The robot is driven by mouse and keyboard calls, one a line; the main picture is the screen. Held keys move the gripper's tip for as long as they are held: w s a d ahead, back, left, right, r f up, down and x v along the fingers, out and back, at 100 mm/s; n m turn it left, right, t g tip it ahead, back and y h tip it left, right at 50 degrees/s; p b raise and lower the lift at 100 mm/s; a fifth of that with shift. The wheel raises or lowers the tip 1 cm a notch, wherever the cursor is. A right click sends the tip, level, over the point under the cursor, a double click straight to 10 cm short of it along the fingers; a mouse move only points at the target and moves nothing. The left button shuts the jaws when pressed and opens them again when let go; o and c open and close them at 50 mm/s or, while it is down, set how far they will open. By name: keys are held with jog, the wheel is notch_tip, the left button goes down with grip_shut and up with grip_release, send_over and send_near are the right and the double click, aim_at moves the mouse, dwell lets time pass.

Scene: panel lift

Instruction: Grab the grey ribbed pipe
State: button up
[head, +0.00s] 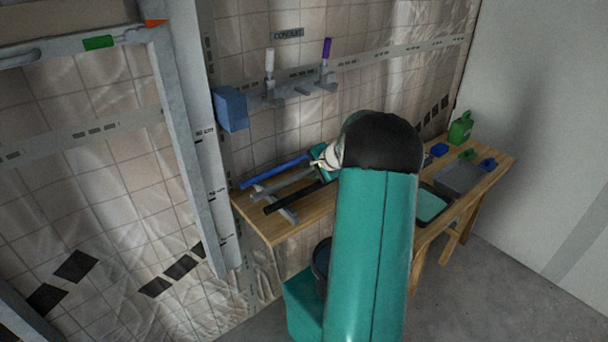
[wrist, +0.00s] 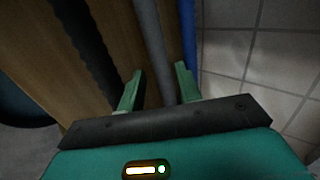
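The grey ribbed pipe (head: 283,185) lies on the wooden bench, between a blue pipe (head: 272,171) and a black pipe (head: 292,197). In the wrist view the grey pipe (wrist: 152,45) runs between the two green fingers of my gripper (wrist: 159,70). The fingers stand apart, with a gap visible on each side of the pipe. The black ribbed pipe (wrist: 88,45) is left of the fingers and the blue pipe (wrist: 188,35) is just beyond the right finger. In the head view my arm hides most of my gripper; I cannot judge its height over the pipe there.
The pipes rest across a grey support on the bench (head: 300,226). A blue box (head: 231,108) and a rail with white (head: 269,62) and purple (head: 327,48) handles are on the wall above. A green jug (head: 461,127) and grey bin (head: 463,177) stand at the right.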

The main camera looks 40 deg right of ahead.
aim_at(305, 173)
jog(key=x, duration=0.3)
jog(key=shift+w+f, duration=0.1)
grip_shut()
